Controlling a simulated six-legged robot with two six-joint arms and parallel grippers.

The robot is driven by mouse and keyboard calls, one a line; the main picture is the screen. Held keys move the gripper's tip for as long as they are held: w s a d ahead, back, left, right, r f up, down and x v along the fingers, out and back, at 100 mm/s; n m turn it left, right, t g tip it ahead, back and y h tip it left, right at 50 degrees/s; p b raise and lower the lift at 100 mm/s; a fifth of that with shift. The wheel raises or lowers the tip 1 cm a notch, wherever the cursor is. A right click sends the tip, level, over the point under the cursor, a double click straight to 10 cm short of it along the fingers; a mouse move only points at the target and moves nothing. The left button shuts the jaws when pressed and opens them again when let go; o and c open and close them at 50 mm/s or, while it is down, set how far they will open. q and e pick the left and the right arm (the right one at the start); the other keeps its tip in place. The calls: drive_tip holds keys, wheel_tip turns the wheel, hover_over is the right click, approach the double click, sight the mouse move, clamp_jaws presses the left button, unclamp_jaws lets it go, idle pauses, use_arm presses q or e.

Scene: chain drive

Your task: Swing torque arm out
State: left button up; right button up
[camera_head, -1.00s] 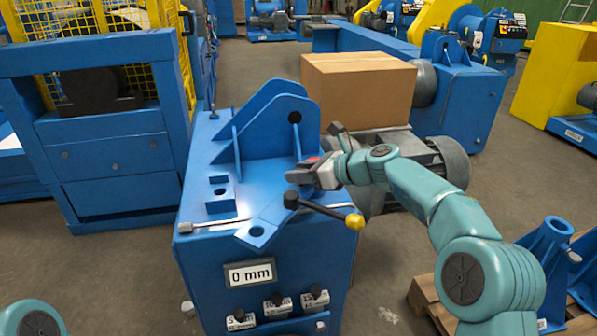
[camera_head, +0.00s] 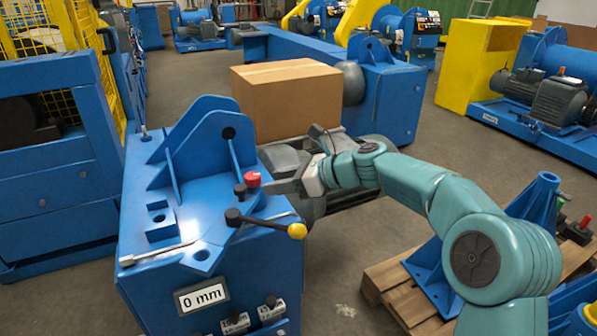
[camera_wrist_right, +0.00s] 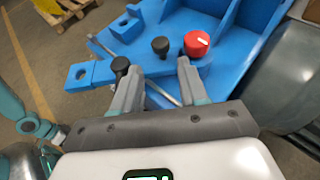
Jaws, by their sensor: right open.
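The blue torque arm (camera_head: 207,252) is a flat bar with a hole in its end, at the front of the blue stand (camera_head: 150,265). In the wrist view its holed end (camera_wrist_right: 80,77) lies left of my fingers. A black-hubbed lever with a yellow ball knob (camera_head: 297,231) lies above it. A red knob (camera_head: 252,179) and a black knob (camera_head: 239,191) stand behind the lever. My right gripper (camera_head: 283,187) is open beside the red knob; its fingers (camera_wrist_right: 155,82) hold nothing. Part of a teal arm (camera_wrist_right: 35,125) shows at the wrist view's left; its jaws are unclear.
A blue upright bracket (camera_head: 215,140) rises behind the knobs. A cardboard box (camera_head: 290,100) and a grey motor stand beyond the stand. A pallet (camera_head: 405,300) with a blue part is at lower right. A "0 mm" display (camera_head: 202,296) is on the stand's front.

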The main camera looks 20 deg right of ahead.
drive_tip(key=p+v, duration=0.1)
drive_tip(key=v, duration=0.4)
drive_tip(key=shift+d, duration=0.1)
idle(0.3)
